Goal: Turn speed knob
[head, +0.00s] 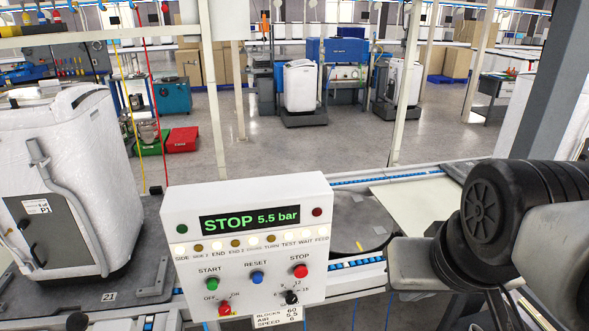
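A white control box (180,262) stands in the lower middle of the head view, tilted slightly. Its display (250,219) reads "STOP 5.5 bar" in green. A black knob (291,297) with a ring of numbers sits at the lower right of its face; it looks like the speed knob, but its exact setting is too small to read. A red knob (224,308) with OFF beside it is at the lower left. My arm enters from the right, beside the box and apart from the knobs. I cannot make out my gripper's fingers.
Above the knobs are a green START button (212,284), blue RESET button (257,278) and red STOP button (300,271). A label (278,317) below lists blocks, air and speed. A large white machine housing (80,160) stands left. A conveyor rail (410,172) runs behind.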

